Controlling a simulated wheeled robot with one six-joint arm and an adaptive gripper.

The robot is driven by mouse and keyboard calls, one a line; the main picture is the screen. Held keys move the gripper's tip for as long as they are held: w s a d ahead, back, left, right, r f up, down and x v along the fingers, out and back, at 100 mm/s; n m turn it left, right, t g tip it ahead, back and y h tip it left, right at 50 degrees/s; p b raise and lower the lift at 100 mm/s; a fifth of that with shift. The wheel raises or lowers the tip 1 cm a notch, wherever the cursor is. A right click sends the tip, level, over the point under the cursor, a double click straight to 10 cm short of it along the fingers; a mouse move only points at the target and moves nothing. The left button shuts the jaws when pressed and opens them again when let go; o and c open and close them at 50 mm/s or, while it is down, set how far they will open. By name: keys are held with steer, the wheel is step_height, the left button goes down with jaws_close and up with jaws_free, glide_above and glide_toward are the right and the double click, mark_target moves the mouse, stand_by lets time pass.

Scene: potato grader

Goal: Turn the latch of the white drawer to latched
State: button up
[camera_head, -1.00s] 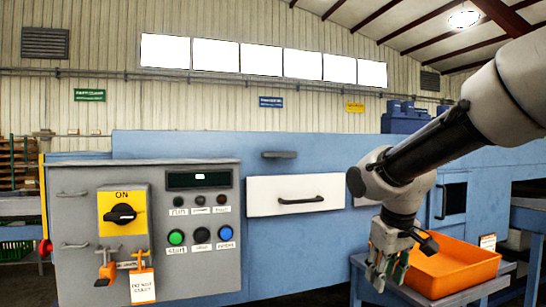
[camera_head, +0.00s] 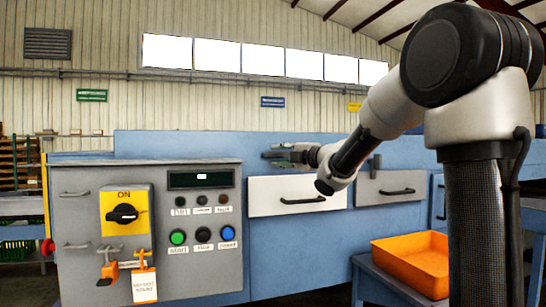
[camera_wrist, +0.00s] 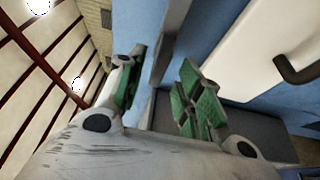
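The white drawer (camera_head: 265,197), with a dark bar handle, is shut in the blue machine's front. Its latch is a grey bar lying horizontally just above it; in the head view my gripper largely covers it. My gripper (camera_head: 284,154) is at the latch, above the drawer. In the wrist view the latch (camera_wrist: 168,40) runs between the two green-padded fingers of my gripper (camera_wrist: 163,90), which stand apart with gaps to the bar. The white drawer (camera_wrist: 240,40) shows at right there. I cannot tell how deep the bar sits between the fingers.
A grey control panel (camera_head: 80,215) with a yellow switch and buttons stands left of the drawer. A grey drawer (camera_head: 372,195) with an upright latch (camera_head: 375,166) is to the right. An orange tray (camera_head: 415,265) sits on a blue stand below it.

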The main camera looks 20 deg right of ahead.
mark_target(276, 155)
steer(key=shift+x, duration=2.3)
jaws_close()
